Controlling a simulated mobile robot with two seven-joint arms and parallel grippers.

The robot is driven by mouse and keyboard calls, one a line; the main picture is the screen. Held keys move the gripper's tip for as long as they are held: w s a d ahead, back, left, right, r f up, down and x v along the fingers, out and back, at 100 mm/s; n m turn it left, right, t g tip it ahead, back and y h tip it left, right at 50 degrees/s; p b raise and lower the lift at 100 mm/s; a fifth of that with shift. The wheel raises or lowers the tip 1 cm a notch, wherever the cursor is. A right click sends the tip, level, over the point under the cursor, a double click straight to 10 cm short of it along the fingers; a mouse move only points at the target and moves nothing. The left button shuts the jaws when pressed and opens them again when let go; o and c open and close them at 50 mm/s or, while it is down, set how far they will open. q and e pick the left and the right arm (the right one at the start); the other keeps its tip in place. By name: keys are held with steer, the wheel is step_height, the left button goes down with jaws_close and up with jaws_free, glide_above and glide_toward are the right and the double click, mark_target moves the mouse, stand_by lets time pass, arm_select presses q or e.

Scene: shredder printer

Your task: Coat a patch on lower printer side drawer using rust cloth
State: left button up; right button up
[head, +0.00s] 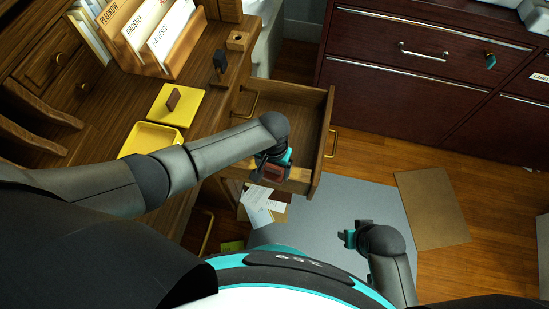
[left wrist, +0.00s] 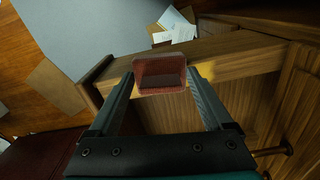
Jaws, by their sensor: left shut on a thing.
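My left gripper (head: 272,160) is shut on the rust cloth (left wrist: 160,72), a small reddish-brown pad held between the fingertips. The cloth shows partly in the head view (head: 275,174), just under the gripper. A wooden drawer (head: 318,125) stands pulled out from the desk, and the cloth is over or close to its near side wall. In the left wrist view the drawer's wooden side (left wrist: 225,62) runs behind the cloth; I cannot tell if they touch. A yellowish area shows on the wood at right. My right gripper (head: 356,234) is low over the floor, away from the drawer.
A yellow open tin (head: 150,140) and a yellow square with a brown block (head: 172,99) lie on the desk. Papers (head: 262,206) are below the drawer. A dark red cabinet (head: 400,75) stands behind. A grey mat (head: 335,200) and brown board (head: 432,207) lie on the floor.

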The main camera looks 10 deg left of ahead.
arm_select(q)
steer(key=shift+d+f, duration=0.15)
steer(key=shift+d, duration=0.85)
steer(key=shift+w+f+b, duration=0.15)
steer(key=shift+w+b, duration=1.1)
steer(key=shift+w, duration=0.65)
steer(key=shift+d, duration=1.1)
steer(key=s+p, duration=0.2)
steer(key=p, duration=0.1)
steer(key=shift+s+a+r, duration=0.1)
steer(key=shift+s+r, duration=0.25)
steer(key=shift+r, duration=0.05)
steer(key=shift+s+p, duration=0.55)
steer(key=shift+p, duration=0.1)
steer(key=shift+s+f, duration=0.15)
step_height(320, 180, up, 6)
steer(key=p, duration=0.6)
steer(key=shift+p, duration=0.35)
